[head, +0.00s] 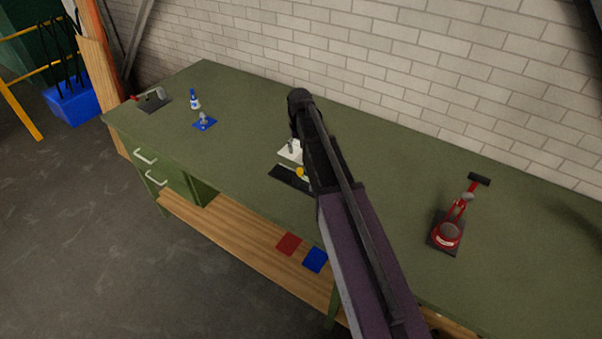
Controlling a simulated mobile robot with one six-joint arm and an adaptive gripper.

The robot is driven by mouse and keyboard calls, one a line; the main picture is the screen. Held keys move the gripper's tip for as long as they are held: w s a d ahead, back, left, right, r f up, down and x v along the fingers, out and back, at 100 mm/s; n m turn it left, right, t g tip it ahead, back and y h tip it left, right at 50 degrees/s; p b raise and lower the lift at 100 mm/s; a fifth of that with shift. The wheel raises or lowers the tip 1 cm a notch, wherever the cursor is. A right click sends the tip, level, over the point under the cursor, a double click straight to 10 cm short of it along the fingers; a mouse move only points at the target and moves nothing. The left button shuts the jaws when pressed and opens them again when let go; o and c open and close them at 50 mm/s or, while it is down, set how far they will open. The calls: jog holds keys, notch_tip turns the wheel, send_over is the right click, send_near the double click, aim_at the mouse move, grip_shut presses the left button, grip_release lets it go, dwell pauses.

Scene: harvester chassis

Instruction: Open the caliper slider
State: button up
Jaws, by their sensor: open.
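A thin black plate (290,178) lies near the front edge of the green bench, with a pale bar and a small round yellow part (300,171) on it. It looks like the caliper, but it is too small to tell its slider or how far that is open. My arm crosses its right side and hides part of it. My gripper (299,115) is at the dark far end of my arm, above the bench and farther back than the black plate. It is open, and nothing shows in it; its fingers are hard to make out.
A white plate with a grey post (290,149) stands just behind the black plate. A red device on a dark base (446,234) is at right. A blue-based fixture (204,123), a small bottle (194,99) and a dark plate (153,103) are at left. A brick wall (400,60) runs behind.

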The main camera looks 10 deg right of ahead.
aim_at(300, 169)
jog(key=shift+f+b, duration=4.95)
jog(key=shift+f, duration=0.3)
grip_shut()
